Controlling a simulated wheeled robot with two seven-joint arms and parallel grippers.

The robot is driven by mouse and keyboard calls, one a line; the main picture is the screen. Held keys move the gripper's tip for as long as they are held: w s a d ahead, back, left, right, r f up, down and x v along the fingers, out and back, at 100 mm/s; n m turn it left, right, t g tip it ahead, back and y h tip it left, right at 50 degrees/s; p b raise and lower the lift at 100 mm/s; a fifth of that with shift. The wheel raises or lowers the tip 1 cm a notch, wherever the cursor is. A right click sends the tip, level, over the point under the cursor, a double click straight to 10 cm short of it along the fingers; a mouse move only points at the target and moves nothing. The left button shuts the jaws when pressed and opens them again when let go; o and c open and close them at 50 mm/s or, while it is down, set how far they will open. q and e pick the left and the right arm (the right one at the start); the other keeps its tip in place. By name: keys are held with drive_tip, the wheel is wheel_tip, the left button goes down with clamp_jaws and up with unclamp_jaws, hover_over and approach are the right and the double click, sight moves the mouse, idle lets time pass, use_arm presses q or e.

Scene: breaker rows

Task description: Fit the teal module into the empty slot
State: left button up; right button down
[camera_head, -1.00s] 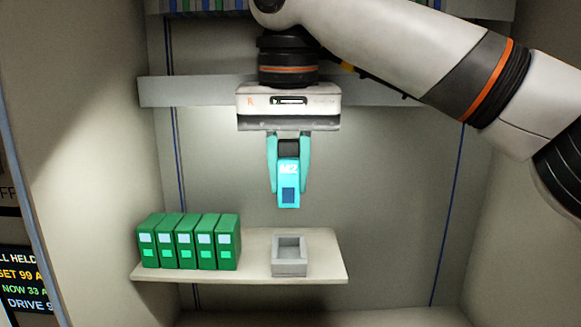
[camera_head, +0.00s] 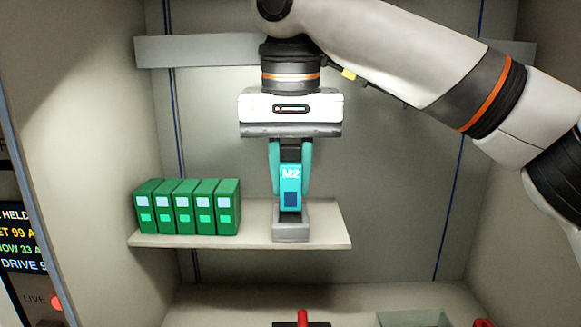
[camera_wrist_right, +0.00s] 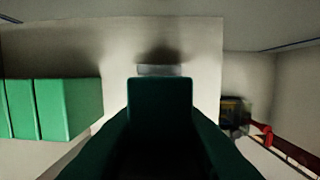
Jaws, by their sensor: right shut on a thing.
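The teal module (camera_head: 290,186), marked M2, is upright between the teal fingers of my right gripper (camera_head: 291,190), which is shut on it. Its lower end overlaps the opening of the grey holder (camera_head: 291,233) on the shelf. I cannot tell how deep it sits, or whether it touches the walls. In the right wrist view the module (camera_wrist_right: 160,105) looks dark, and a strip of the grey holder (camera_wrist_right: 160,70) shows beyond it. The rest of the holder is hidden there. My left gripper is not in view.
Several green modules (camera_head: 187,207) stand in a row to the left on the cream shelf (camera_head: 255,238), with a gap before the holder. The shelf's right end is bare. Below is a lower ledge with red-handled parts (camera_head: 302,318) and a grey-green tray (camera_head: 413,318).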

drive_tip(key=shift+f+p, duration=0.1)
drive_tip(key=shift+p, duration=0.75)
idle(1.7)
drive_tip(key=shift+f+b, duration=0.75)
drive_tip(key=shift+f, duration=0.45)
drive_tip(key=c, duration=1.1)
unclamp_jaws()
drive_tip(key=r, duration=0.4)
drive_tip(key=s+r+p, duration=0.1)
drive_tip(key=r, duration=0.3)
drive_tip(key=r+p, duration=0.1)
drive_tip(key=r, duration=0.3)
drive_tip(key=shift+s, duration=0.25)
drive_tip(key=shift+f, duration=0.1)
